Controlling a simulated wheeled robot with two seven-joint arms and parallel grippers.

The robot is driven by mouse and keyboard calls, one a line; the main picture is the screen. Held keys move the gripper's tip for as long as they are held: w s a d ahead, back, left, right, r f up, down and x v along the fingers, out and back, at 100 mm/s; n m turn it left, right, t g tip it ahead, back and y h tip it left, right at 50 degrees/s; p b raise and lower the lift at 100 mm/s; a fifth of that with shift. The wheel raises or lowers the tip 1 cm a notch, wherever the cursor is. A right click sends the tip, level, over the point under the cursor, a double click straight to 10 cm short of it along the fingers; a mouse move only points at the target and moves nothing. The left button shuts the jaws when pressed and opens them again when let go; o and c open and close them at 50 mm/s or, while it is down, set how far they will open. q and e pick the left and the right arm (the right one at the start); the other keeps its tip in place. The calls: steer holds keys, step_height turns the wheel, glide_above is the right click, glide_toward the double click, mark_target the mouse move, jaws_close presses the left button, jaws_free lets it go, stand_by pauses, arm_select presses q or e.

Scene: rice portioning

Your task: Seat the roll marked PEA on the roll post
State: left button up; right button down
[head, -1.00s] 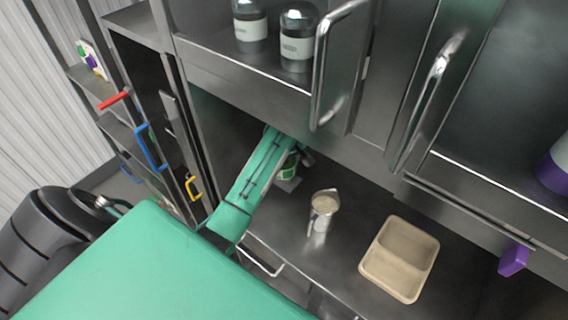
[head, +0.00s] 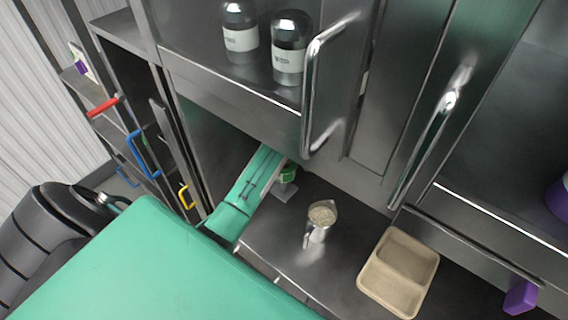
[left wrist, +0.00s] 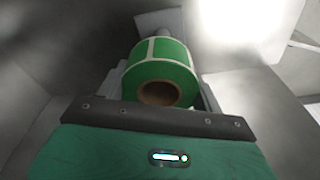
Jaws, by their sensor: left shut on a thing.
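A green label roll (left wrist: 160,75) with a brown core is held between the fingers of my left gripper (left wrist: 163,88) in the left wrist view. In the head view the same roll (head: 289,172) shows partly at the end of my left arm, with my left gripper (head: 282,166) shut on it. No marking on the roll is readable. A small grey plate (head: 285,194) lies on the counter just below the roll; I cannot tell whether it is the post's base. I cannot make out the post clearly. My right gripper is not in view.
A metal scoop (head: 318,226) filled with grains stands on the counter (head: 275,232), right of the roll. A beige two-part tray (head: 398,272) lies farther right. Labelled jars (head: 290,60) stand on the shelf above. The cabinet's lower edge hangs close over my left arm.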

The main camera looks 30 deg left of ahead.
arm_select(q)
steer(key=shift+f, duration=0.55)
steer(key=shift+f+b, duration=1.15)
steer(key=shift+f, duration=2.4)
steer(key=o, duration=1.1)
